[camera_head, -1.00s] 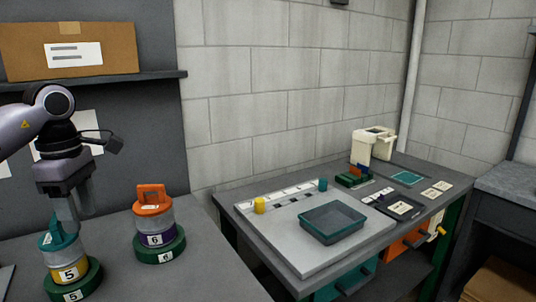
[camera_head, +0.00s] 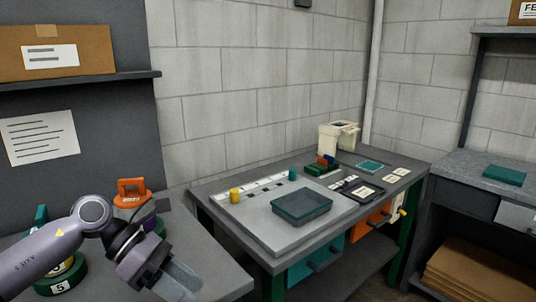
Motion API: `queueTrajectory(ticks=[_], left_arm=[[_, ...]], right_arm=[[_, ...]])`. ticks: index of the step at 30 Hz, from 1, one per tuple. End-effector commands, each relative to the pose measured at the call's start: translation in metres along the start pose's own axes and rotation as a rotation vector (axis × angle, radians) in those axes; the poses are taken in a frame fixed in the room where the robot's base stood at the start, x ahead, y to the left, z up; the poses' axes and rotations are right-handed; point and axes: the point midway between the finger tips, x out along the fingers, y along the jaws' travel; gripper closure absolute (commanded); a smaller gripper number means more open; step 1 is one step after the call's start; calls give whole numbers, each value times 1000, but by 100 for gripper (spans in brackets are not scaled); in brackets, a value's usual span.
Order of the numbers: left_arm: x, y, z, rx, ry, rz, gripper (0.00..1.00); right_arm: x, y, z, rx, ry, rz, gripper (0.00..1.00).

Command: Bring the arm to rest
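My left arm comes in from the lower left, and its gripper (camera_head: 180,281) points down and right at the front edge of the grey left-hand bench (camera_head: 215,262). No object shows between its fingers, but the gap between them is unclear. An orange-handled jar (camera_head: 133,194) stands behind my arm, mostly hidden by it. A teal-handled jar (camera_head: 41,219) on a green base marked 5 (camera_head: 62,285) is at the left, also partly covered by my arm. My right gripper is not in view.
A second bench holds a teal tray (camera_head: 302,206), a yellow cylinder (camera_head: 235,195) and a cream machine (camera_head: 336,137). An orange drawer (camera_head: 371,221) is under its top. A gap separates the two benches. A grey counter (camera_head: 466,172) stands at the right.

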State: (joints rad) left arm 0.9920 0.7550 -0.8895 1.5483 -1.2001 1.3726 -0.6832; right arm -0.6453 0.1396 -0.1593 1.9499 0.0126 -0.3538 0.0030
Motion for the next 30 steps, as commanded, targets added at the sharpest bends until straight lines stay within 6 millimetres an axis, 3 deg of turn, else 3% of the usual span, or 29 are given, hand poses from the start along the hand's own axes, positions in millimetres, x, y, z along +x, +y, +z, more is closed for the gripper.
queueTrajectory(ticks=[1,6,12,17,23,26,30], left_arm=[[21,-9,7,-52,-95,-52,49],[60,-30,34,-276,-413,-187,49],[77,-36,52,-630,-770,-333,49],[78,-25,44,-975,-1035,-432,49],[79,-1,-3,-1460,-1337,-524,49],[85,8,-42,-1721,-1474,-554,49],[99,11,-110,-2102,-1652,-571,49]], right_arm=[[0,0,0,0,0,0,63],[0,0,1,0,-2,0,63],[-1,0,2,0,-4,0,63],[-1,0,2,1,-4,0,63],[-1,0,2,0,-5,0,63],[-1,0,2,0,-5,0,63],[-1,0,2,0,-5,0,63]])
